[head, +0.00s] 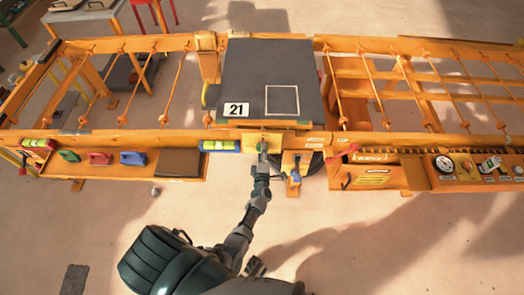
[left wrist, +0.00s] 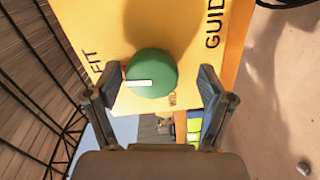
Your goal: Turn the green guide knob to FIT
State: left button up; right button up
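The green guide knob (left wrist: 152,70) is round, with a white pointer mark lying left of its middle. It sits on a yellow panel (left wrist: 190,25) lettered FIT (left wrist: 92,65) at the left and GUID, cut off, at the right. The mark points left, toward the side where FIT is written. A small label below the knob is too small to read. My left gripper (left wrist: 161,78) is open, one finger on each side of the knob, with visible gaps. In the head view my left gripper (head: 262,150) covers most of the knob. A dark claw-like part low in that view may be my right gripper (head: 256,266).
An orange frame runs across the head view, with a dark plate (head: 245,75) marked 21. A blue handle (head: 296,174) stands right of my gripper; a red one (head: 343,153) is farther right. A control box (head: 478,167) is at far right. The floor in front is mostly bare.

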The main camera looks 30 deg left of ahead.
pick_arm(q)
jog(key=shift+r, duration=0.2)
pick_arm(e)
jog(key=shift+d, duration=0.1)
pick_arm(q)
jog(key=v, duration=1.2)
jog(key=shift+f, duration=0.15)
jog(key=shift+w, duration=0.1)
jog(key=s+d+f+m+g+h+p, duration=0.1)
jog(key=s+d+f+m+g+h, duration=0.1)
jog(key=s+d+f+m+h, duration=0.35)
jog(key=s+d+f+m+g+h+p, duration=0.15)
jog(key=d+f+m+h, duration=0.25)
jog(key=f+m, duration=0.4)
jog(key=s+a+f+m+g, duration=0.1)
jog(key=s+f+m+g, duration=0.3)
jog(key=s, duration=0.7)
jog(key=s+a+f+m+g+p, duration=0.1)
jog(key=s+f+m+g, duration=0.4)
jog(key=s, duration=0.7)
jog(key=shift+s+f+m+g, duration=0.15)
jog(key=shift+m+g, duration=0.3)
jog(key=shift+m, duration=0.5)
pick_arm(e)
jog(key=s+f, duration=0.4)
jog(key=f, duration=0.3)
jog(key=shift+d+f, duration=0.25)
jog(key=shift+f, duration=0.1)
